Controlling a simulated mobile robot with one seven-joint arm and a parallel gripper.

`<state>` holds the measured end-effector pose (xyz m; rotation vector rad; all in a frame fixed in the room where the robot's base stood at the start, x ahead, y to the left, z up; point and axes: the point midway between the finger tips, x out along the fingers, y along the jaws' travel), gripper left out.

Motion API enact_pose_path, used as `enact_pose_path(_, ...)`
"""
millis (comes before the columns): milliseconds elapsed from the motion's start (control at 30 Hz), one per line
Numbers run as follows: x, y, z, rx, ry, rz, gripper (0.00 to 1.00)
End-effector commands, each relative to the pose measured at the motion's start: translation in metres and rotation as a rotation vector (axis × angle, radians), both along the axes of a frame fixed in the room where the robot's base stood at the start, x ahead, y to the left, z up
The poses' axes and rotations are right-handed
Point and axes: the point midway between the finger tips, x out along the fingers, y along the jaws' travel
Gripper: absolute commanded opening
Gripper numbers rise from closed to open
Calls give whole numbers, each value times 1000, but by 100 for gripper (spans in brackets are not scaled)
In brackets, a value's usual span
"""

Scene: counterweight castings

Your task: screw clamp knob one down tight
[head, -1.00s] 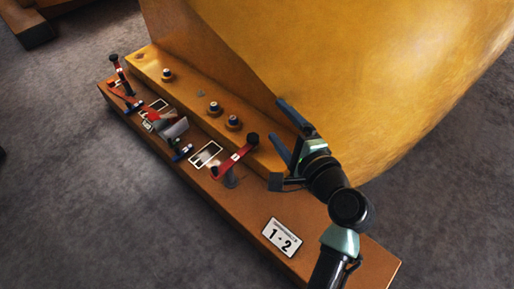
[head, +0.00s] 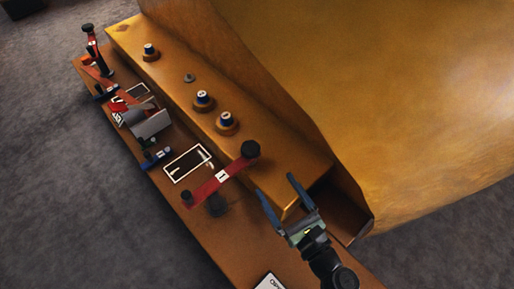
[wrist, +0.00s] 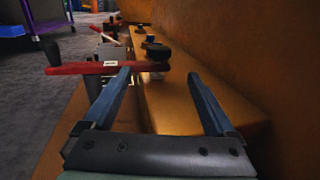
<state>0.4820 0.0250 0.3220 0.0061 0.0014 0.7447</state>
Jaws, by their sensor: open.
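The near red clamp arm (head: 214,186) has a white label that appears to read 1. A black round knob (head: 250,149) is at its right end, over the edge of the yellow casting ledge. In the wrist view, the red arm (wrist: 85,68) runs in from the left and its black knob (wrist: 158,51) appears ahead, between the fingertips. My gripper (head: 277,187) is open and empty, its blue fingers pointing toward the knob from the lower right, apart from it. It also shows in the wrist view (wrist: 158,75). The knob's underside is unclear.
A second red clamp with a black knob (head: 88,29) stands at the far end. Several blue-topped studs (head: 226,121) rise from the ledge. A grey bracket (head: 151,123) and a framed plate (head: 188,163) lie left. The large yellow casting wall (head: 400,110) bounds the right.

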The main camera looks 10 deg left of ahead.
Motion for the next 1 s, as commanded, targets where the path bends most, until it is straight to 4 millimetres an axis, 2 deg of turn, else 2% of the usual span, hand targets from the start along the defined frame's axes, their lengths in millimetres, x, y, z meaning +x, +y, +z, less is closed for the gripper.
enact_pose_path(300,48,45,-4,-5,-8,5,91)
enact_pose_path(500,73,69,-3,-5,-5,4,91)
enact_pose_path(700,85,79,-1,-5,-3,3,91)
enact_pose_path(1000,86,80,1,-5,-3,2,91)
